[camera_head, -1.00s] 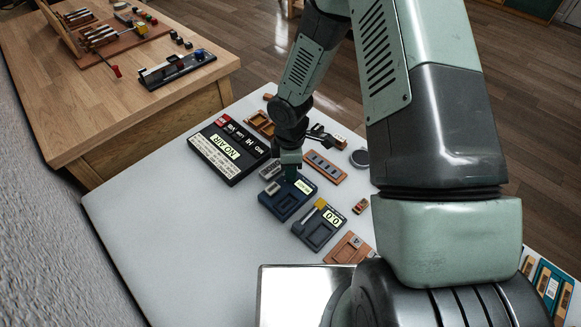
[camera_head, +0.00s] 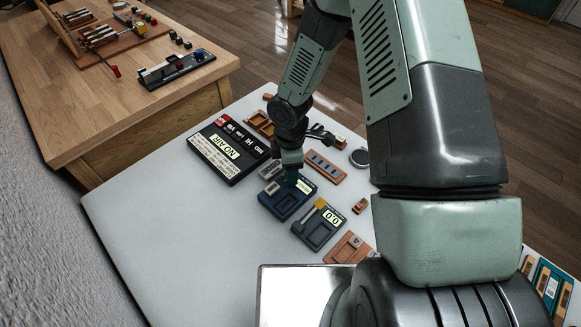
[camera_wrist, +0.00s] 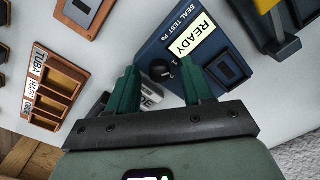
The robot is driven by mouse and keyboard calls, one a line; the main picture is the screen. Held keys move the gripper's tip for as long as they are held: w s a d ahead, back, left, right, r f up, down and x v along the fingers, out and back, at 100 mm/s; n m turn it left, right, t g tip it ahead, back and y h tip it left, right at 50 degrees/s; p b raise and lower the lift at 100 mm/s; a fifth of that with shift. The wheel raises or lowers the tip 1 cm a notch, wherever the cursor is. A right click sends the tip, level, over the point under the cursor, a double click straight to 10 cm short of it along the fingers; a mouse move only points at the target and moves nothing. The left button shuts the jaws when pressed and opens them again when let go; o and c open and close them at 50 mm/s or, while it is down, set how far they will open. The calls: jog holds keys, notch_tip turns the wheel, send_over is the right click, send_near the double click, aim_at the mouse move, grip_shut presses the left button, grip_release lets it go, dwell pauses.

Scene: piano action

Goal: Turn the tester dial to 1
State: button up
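The tester (camera_head: 282,209) is a dark blue unit on the pale table, and it also shows in the wrist view (camera_wrist: 158,49) with "SEAL TEST Pa" and a lit "READY" display. Its dial (camera_wrist: 160,70) is a round black knob with small white marks beside it, "1" and "2" seeming to show. My gripper (camera_wrist: 160,73) has its two green fingers apart, one on each side of the knob, with gaps visible. In the head view my gripper (camera_head: 291,177) is low over the tester. I cannot tell the knob's exact setting.
A black box reading "NO AIR" (camera_head: 243,164) lies left of the tester. A grey unit reading "0.0" with a yellow part (camera_head: 313,235) stands close on the right. Wooden trays (camera_wrist: 57,90) lie around. The table's left front (camera_head: 170,240) is clear.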

notch_tip(320, 180, up, 11)
dwell(0.6)
jog(key=shift+w+f, duration=0.1)
jog(key=s+d+r+m+t+h, duration=0.1)
jog(key=s+d+r+m, duration=0.15)
jog(key=r, duration=0.35)
jog(key=s+d+r+m+t, duration=0.1)
jog(key=d+r+m, duration=0.2)
jog(key=r, duration=0.4)
jog(key=s+d+r+m+t+h, duration=0.1)
jog(key=d+r+m, duration=0.2)
jog(key=r, duration=0.3)
jog(key=s+d+r+m+t+y, duration=0.2)
jog(key=s+r+m, duration=0.8)
jog(key=s, duration=0.5)
jog(key=shift+r+t, duration=0.4)
jog(key=shift+r, duration=0.35)
